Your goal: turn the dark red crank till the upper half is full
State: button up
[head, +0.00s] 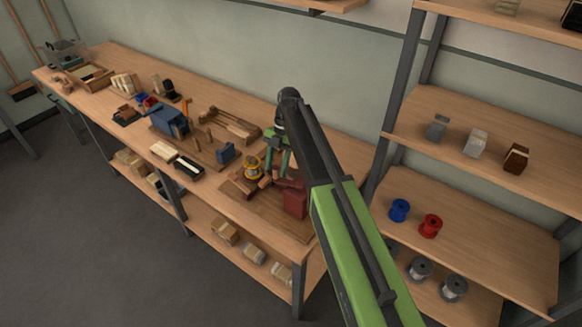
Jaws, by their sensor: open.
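My gripper (277,163) hangs open and empty at the end of my green and black arm, over the near right end of the workbench. Below it, a dark red machine (294,202) stands on a dark wooden board (268,211). A yellow round part (253,167) sits on the left of it, with small orange-brown pieces around its foot. The dark red crank cannot be told apart from the machine at this size. My arm and fingers cover part of the machine's back and right. How full the upper half is cannot be made out.
The workbench (210,192) holds a blue block-like tool (168,120), a wooden tray (230,124) and several small items to the left. On the right, a shelf unit (480,212) carries a blue spool (399,210) and a red spool (430,226). The floor in front is clear.

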jog(key=p+v, duration=1.6)
jog(key=v, duration=0.1)
jog(key=shift+w, duration=0.2)
jog(key=shift+r, duration=0.1)
